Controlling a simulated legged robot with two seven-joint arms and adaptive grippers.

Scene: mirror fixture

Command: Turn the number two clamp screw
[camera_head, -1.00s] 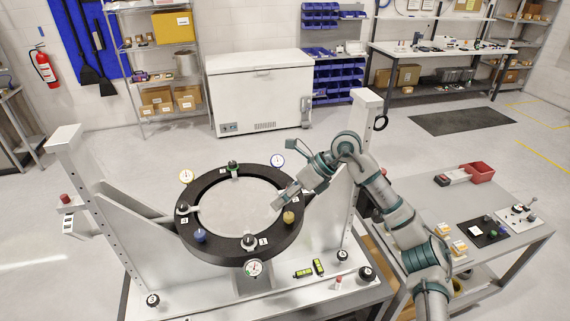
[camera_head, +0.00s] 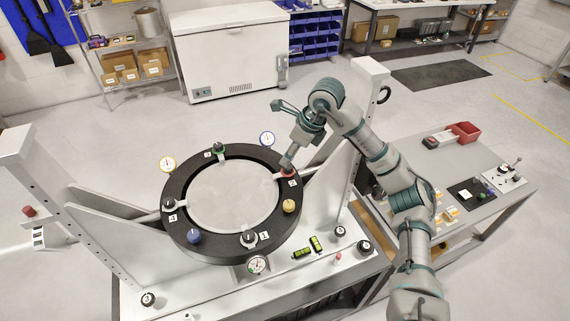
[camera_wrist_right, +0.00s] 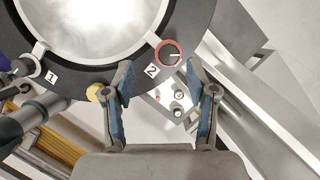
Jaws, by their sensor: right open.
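The number two clamp screw is a dark round knob with a red ring (camera_wrist_right: 169,54), beside the "2" label on the black ring (camera_wrist_right: 80,80) in the right wrist view. In the head view the red knob (camera_head: 287,172) sits on the right side of the black ring (camera_head: 177,228), around the grey mirror disc (camera_head: 232,197). My right gripper (camera_wrist_right: 162,78) is open and empty, with the knob just beyond its fingertips, between their lines. In the head view the right gripper (camera_head: 288,160) is right at the knob and partly covers it. My left gripper is not in view.
Other clamp knobs sit on the ring by labels 1 (camera_head: 249,238), 3 (camera_head: 219,149) and 4 (camera_head: 168,203). Yellow (camera_head: 289,206) and blue (camera_head: 194,237) knobs and dial gauges (camera_head: 267,139) surround them. A white upright post (camera_head: 368,85) stands close to my right arm.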

